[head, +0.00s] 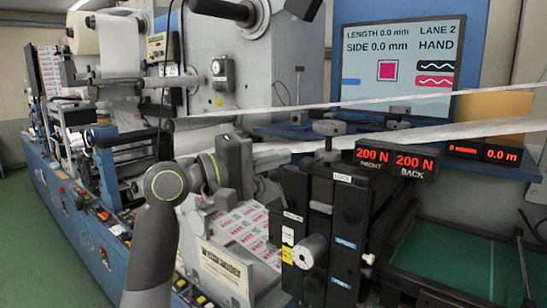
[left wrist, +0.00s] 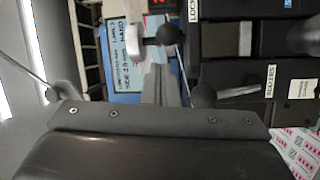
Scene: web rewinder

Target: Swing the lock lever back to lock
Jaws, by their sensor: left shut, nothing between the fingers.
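The black nip unit (head: 345,225) stands right of centre in the head view, with a white LOCK label (head: 343,177) on its top face. A grey T-shaped handle (head: 329,129) stands upright above it; I cannot tell for certain that this is the lock lever. My left gripper (head: 274,176) is shut and empty, just left of the unit's upper part. In the left wrist view a dark ball-ended handle (left wrist: 167,36) shows ahead, beside the LOCK label (left wrist: 194,10); the fingertips are hard to make out there. My right gripper is not in view.
The web (head: 430,132) runs across above the unit. Red 200 N displays (head: 396,162) sit at its upper right, and a large screen (head: 400,65) stands behind. Printed labels (head: 240,228) lie below my left gripper. A green-floored tray (head: 440,258) is at the lower right.

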